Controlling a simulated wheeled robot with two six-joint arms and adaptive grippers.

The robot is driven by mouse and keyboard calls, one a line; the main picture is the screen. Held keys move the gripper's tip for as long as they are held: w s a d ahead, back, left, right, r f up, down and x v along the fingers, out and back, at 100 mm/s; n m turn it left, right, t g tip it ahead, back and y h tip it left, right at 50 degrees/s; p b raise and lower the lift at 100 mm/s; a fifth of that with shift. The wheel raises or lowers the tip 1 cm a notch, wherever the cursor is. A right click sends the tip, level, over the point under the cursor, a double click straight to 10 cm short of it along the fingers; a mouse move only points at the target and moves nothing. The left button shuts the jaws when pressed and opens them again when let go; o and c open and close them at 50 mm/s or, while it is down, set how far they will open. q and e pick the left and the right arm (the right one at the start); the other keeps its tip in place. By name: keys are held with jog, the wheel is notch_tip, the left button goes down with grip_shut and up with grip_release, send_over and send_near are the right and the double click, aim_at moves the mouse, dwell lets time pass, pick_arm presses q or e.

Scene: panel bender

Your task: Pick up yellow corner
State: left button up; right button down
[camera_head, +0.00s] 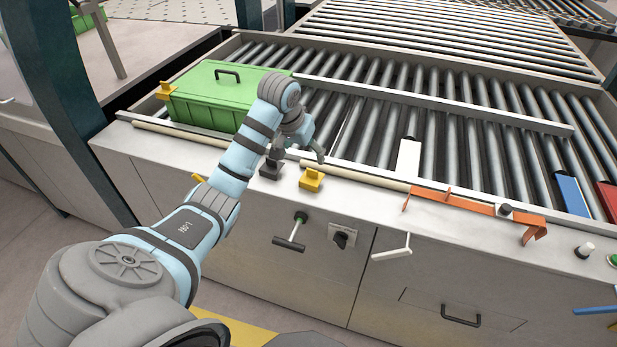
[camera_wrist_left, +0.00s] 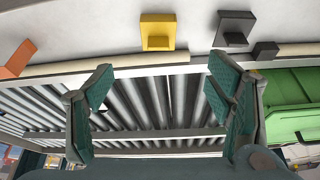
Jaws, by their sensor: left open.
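A yellow corner (camera_head: 311,179) sits on the grey front ledge of the roller table, just right of a dark grey block. In the left wrist view the yellow corner (camera_wrist_left: 157,33) is at the top middle, beyond the fingertips and apart from them. My left gripper (camera_head: 299,153) hangs over the front edge of the rollers, just behind the yellow corner. In the left wrist view my left gripper (camera_wrist_left: 162,78) is open, with only rollers showing between its fingers. Another yellow corner piece (camera_head: 165,91) is at the green box's left end. My right gripper is not in view.
The dark grey block (camera_head: 271,169) stands close left of the yellow corner. A green lidded box (camera_head: 213,95) sits on the rollers at left. An orange bracket (camera_head: 470,204) lies along the ledge at right. A white piece (camera_head: 408,158) lies on the rollers.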

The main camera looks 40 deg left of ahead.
aim_at(311, 172)
pick_arm(q)
jog(key=x, duration=1.4)
jog(key=shift+w+r+b, duration=0.15)
jog(key=shift+w+b, duration=0.2)
jog(key=shift+r, duration=0.1)
jog(key=c, duration=1)
